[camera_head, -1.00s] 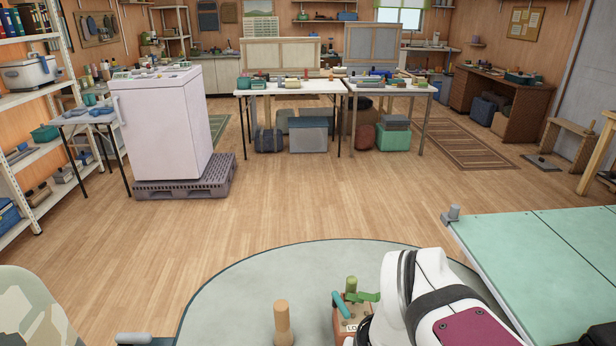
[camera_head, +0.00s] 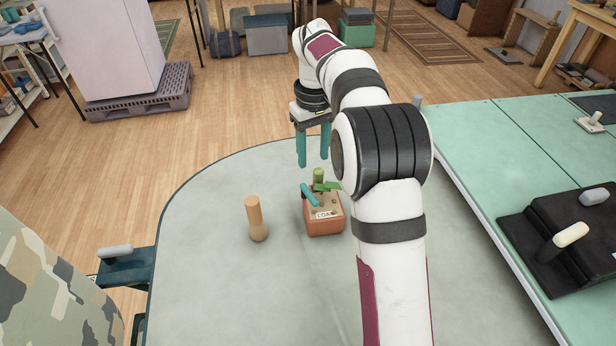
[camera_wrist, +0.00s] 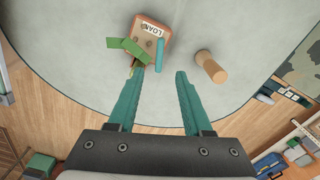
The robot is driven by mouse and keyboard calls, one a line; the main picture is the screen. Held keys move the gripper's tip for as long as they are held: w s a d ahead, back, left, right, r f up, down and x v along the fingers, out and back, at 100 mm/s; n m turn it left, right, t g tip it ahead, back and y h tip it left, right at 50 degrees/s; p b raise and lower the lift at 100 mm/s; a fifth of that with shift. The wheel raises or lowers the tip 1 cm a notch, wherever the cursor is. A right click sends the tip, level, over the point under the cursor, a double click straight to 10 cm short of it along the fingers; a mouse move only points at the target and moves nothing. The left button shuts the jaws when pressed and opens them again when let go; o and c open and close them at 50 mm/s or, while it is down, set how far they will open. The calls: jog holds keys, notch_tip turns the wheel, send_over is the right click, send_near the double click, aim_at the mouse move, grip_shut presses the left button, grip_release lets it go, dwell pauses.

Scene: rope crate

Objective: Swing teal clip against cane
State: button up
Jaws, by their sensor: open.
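A small orange-brown box (camera_head: 324,220) with a tan top and a "LOAN" label stands on the round grey table. A teal bar (camera_head: 310,195), which looks like the teal clip, lies slanted across its top; it also shows in the wrist view (camera_wrist: 160,54). A green post (camera_head: 318,175) stands at the box's far side, with a flat green piece (camera_head: 327,186) beside it. I cannot tell for certain which part is the cane. My gripper (camera_head: 313,162) points down with teal fingers apart and empty, just beyond the box; it also shows in the wrist view (camera_wrist: 160,73).
A wooden peg (camera_head: 257,220) stands on the round table (camera_head: 215,285) left of the box. A green-topped bench (camera_head: 480,150) with a black fixture (camera_head: 575,235) is at the right. A dark bracket with a grey handle (camera_head: 115,250) is at the left edge.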

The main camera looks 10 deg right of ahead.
aim_at(312, 198)
notch_tip(312, 198, down, 13)
jog(key=shift+r, duration=0.1)
grip_shut()
dwell(0.3)
